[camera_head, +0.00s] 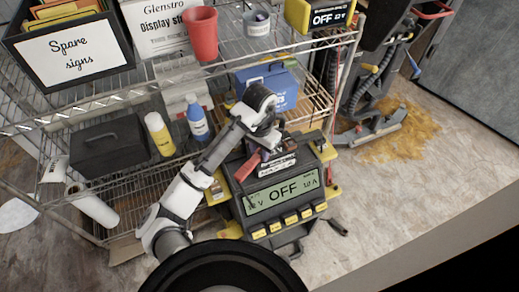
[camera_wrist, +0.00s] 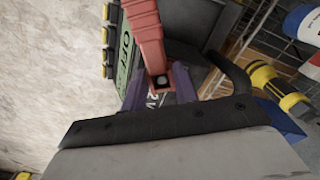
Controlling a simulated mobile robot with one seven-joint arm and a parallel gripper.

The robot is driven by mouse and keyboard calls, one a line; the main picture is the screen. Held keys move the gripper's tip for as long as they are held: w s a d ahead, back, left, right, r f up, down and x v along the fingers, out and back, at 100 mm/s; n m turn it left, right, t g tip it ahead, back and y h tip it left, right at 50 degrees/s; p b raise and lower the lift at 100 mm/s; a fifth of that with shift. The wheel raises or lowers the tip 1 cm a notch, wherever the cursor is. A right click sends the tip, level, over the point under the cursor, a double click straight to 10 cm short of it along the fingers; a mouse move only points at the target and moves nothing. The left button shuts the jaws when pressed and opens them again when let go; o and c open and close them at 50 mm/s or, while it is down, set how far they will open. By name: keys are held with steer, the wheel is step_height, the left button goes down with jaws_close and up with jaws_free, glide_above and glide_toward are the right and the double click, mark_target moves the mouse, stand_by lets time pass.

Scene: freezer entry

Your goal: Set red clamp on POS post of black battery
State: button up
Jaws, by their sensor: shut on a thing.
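The red clamp (camera_head: 247,166) shows in front of my gripper in the head view, tilted down to the left. In the wrist view, the red clamp (camera_wrist: 146,35) runs up from between the purple fingers of my gripper (camera_wrist: 160,90), which is shut on it. In the head view my gripper (camera_head: 265,148) is over a black battery (camera_head: 278,168) with a white label, behind the charger display. My wrist and gripper cover much of the battery top. I cannot make out the POS post or whether the clamp touches it.
The charger (camera_head: 283,194) reads OFF and has yellow buttons. A blue box (camera_head: 268,84), a blue bottle (camera_head: 198,122), a yellow bottle (camera_head: 160,136) and a black toolbox (camera_head: 108,146) stand on wire shelves. A red cup (camera_head: 201,34) is on the top shelf.

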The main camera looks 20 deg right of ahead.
steer(key=shift+f, duration=0.25)
steer(key=o, duration=1.2)
steer(key=shift+r, duration=0.1)
steer(key=shift+c, duration=0.2)
step_height(320, 180, up, 14)
steer(key=p, duration=0.1)
